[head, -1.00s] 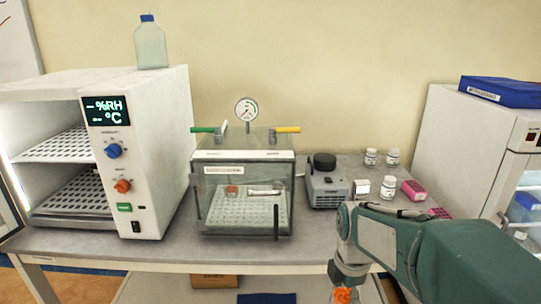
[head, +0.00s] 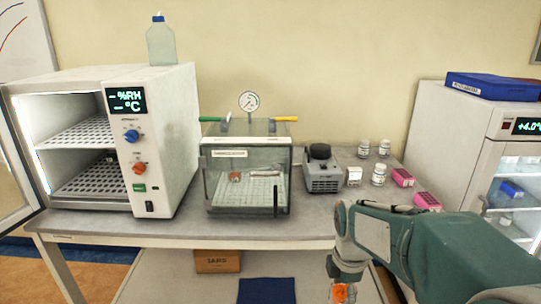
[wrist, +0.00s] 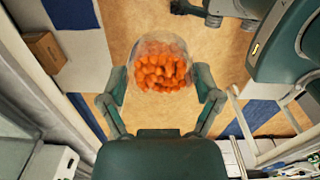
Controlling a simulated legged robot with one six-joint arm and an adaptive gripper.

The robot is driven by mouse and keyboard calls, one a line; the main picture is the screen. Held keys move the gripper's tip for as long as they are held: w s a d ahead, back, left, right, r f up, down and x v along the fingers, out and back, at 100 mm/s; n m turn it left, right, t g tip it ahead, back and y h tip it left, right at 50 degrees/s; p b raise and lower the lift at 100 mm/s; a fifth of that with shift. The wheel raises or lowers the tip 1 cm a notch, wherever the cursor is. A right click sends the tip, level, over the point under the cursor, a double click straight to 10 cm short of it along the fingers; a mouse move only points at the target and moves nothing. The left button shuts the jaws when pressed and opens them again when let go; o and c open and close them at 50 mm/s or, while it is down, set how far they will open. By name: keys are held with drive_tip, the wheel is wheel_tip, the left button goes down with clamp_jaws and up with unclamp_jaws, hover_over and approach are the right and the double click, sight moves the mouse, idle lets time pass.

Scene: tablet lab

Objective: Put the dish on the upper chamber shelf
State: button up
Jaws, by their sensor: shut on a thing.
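A clear round dish (wrist: 160,66) full of orange tablets is held between the two fingers of my gripper (wrist: 162,80) in the wrist view. My gripper is shut on the dish's sides, high above the floor. In the head view the dish (head: 342,293) shows only partly at the bottom edge, below the wrist. The white chamber (head: 165,95) stands at the left of the bench with its door (head: 15,160) open. Its upper shelf (head: 75,135) is a perforated rack and looks empty. A small dark thing sits above the lower shelf (head: 95,180). My gripper is right of the chamber and in front of the bench.
A glass vacuum box (head: 247,175) with a gauge, a grey pump (head: 322,172), several white bottles and pink boxes (head: 402,177) stand on the bench (head: 240,231). A glass-door fridge (head: 450,130) stands at the right. A cardboard box (head: 217,261) lies on the shelf below.

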drive_tip(key=shift+w+f+m, duration=0.35)
drive_tip(key=shift+w+m, duration=0.3)
drive_tip(key=shift+m, duration=0.05)
drive_tip(key=w+f+m, duration=1.4)
drive_tip(key=w+m, duration=0.1)
drive_tip(key=m, duration=0.3)
drive_tip(key=s+f, duration=0.5)
drive_tip(key=shift+w+f, duration=0.1)
drive_tip(key=shift+w, duration=0.05)
